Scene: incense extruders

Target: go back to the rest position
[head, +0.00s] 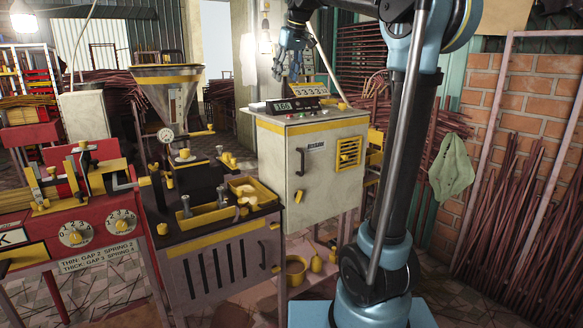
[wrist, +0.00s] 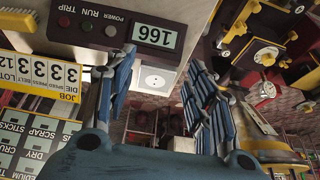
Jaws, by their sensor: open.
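My gripper (head: 289,68) hangs at the end of my raised blue and black arm, above and near the pale control cabinet (head: 290,170) in the head view. In the wrist view my gripper (wrist: 162,85) has its two blue jointed fingers spread wide apart. Nothing is held between them. The view between the fingers shows a white socket plate and reddish clutter behind. In the head view the fingers are small, and their distance from the cabinet top is hard to judge.
The cabinet top carries a digital display (head: 283,105) and a yellow-framed number board (head: 312,89). A hopper machine (head: 165,78) stands left of the cabinet, and a red machine (head: 75,218) farther left. Bundled sticks (head: 508,200) lean on the right wall.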

